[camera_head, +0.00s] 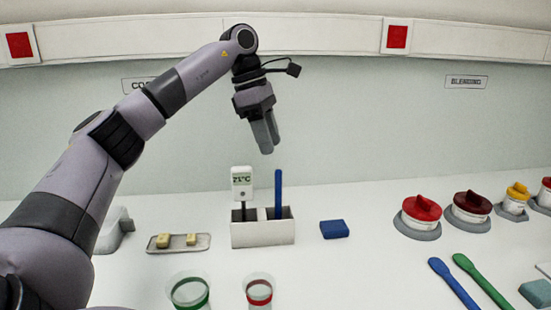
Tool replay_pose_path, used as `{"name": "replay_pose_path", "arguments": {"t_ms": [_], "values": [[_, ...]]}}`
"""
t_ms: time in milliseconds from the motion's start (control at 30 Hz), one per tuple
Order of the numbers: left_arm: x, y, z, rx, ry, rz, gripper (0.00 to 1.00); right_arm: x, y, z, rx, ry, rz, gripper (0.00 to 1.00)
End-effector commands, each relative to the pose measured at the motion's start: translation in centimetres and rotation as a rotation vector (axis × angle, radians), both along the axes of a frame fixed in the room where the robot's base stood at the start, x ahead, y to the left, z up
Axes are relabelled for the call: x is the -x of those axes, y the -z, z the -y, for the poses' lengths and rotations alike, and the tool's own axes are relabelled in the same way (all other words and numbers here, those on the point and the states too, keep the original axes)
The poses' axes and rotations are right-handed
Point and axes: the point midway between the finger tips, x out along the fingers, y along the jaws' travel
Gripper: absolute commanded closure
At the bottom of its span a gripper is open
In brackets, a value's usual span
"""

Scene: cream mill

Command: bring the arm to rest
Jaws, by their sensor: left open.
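My left arm comes in from the left and arches over the white counter (330,280). My left gripper (268,148) points down, empty and open, in the air above the white two-slot holder (262,234). The fingers are seen from the side, so the gap between them is hard to make out. The gripper touches nothing. A thermometer with a display (242,182) and a blue stick (278,190) stand upright in the holder below it. My right gripper is not in view.
A tray (200,243) with two yellowish blocks lies left of the holder, and a blue block (334,229) lies right. Two clear cups (188,291) (258,290) stand in front.

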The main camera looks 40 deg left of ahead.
Motion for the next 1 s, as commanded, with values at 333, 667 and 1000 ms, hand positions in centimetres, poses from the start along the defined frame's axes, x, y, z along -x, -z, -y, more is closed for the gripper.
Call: {"name": "replay_pose_path", "arguments": {"t_ms": [333, 667, 1000], "values": [[0.3, -2.0, -0.6, 0.0, 0.0, -0.001, 0.57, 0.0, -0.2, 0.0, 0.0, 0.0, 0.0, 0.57], [0.3, -2.0, -0.5, 0.0, 0.001, -0.001, 0.57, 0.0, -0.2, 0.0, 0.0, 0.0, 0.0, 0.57], [0.3, -2.0, -0.5, 0.0, 0.0, -0.001, 0.57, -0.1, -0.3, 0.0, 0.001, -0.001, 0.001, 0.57]]}}
